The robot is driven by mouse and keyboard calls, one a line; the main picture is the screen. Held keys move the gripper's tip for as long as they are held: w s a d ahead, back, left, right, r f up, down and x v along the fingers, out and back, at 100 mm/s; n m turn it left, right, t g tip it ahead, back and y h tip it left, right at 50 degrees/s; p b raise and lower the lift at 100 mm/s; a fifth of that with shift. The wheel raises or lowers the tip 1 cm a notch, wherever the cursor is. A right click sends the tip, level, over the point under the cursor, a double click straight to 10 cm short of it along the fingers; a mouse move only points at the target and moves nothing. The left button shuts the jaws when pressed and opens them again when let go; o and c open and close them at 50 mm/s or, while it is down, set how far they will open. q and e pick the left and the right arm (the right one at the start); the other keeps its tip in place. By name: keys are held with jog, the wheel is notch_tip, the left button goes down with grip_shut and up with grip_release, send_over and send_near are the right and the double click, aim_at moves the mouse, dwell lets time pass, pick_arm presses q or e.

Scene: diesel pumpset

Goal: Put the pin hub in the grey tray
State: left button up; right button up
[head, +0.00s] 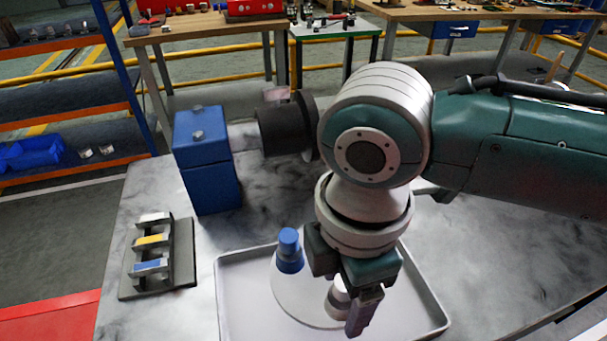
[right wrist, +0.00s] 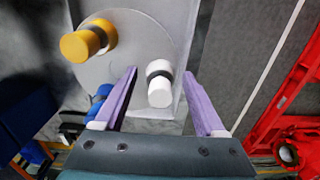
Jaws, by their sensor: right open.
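The pin hub is a pale round disc (head: 295,300) with upright pins, lying inside the grey tray (head: 232,312) in the head view. Its blue pin (head: 289,252) and white pin (head: 338,299) show there. The right wrist view shows the disc (right wrist: 128,62) with a yellow pin (right wrist: 88,41), a white pin (right wrist: 159,86) and a partly hidden blue pin (right wrist: 101,98). My right gripper (head: 352,305) is over the disc. In the right wrist view its open fingers (right wrist: 160,74) appear on both sides of the white pin, with gaps. My left gripper is not in view.
A blue box (head: 207,165) stands behind the tray on the left. A dark rack (head: 160,258) with metal, yellow and blue pieces lies left of the tray. Bare table top shows between the rack and the tray.

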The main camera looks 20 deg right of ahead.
notch_tip(320, 180, up, 12)
jog(key=shift+r+p, duration=0.1)
jog(key=shift+p, duration=0.8)
jog(key=s+a+f+m+t+y, duration=0.25)
jog(key=s+a+m+y, duration=0.2)
jog(key=m, duration=0.25)
jog(key=s+d+f+m+h, duration=0.1)
jog(key=s+d+m+h, duration=0.1)
jog(key=d, duration=0.4)
jog(key=s+d+f+m+t+h, duration=0.1)
jog(key=s+d+m+h, duration=0.1)
jog(key=s+d+m, duration=0.3)
jog(key=shift+d+m, duration=1.05)
jog(key=shift+m, duration=0.05)
notch_tip(320, 180, up, 37)
jog(key=p, duration=3.7)
jog(key=shift+r, duration=0.1)
